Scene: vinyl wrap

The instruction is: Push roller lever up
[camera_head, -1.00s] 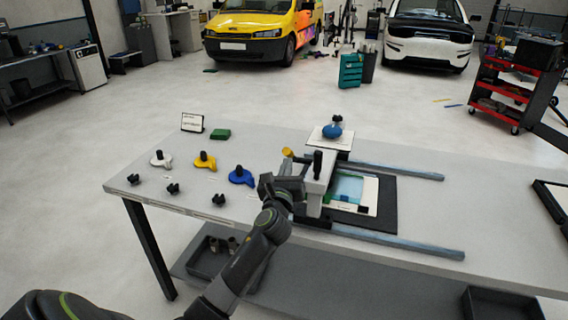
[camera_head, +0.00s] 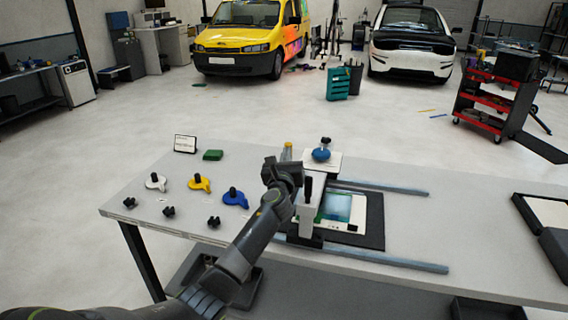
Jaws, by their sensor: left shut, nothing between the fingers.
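The white roller carriage (camera_head: 306,203) with a black handle spans a dark bed between two rails. My left gripper (camera_head: 281,170) is shut and empty, raised just in front of the lever and left of the carriage. It hides the lever's lower part, and I cannot tell whether it touches the lever. My right gripper is out of view.
A blue knobbed piece (camera_head: 321,155) sits on a white block behind the carriage. White (camera_head: 155,183), yellow (camera_head: 199,184) and blue (camera_head: 236,199) knobbed pieces stand left on the table (camera_head: 440,215), with black knobs in front.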

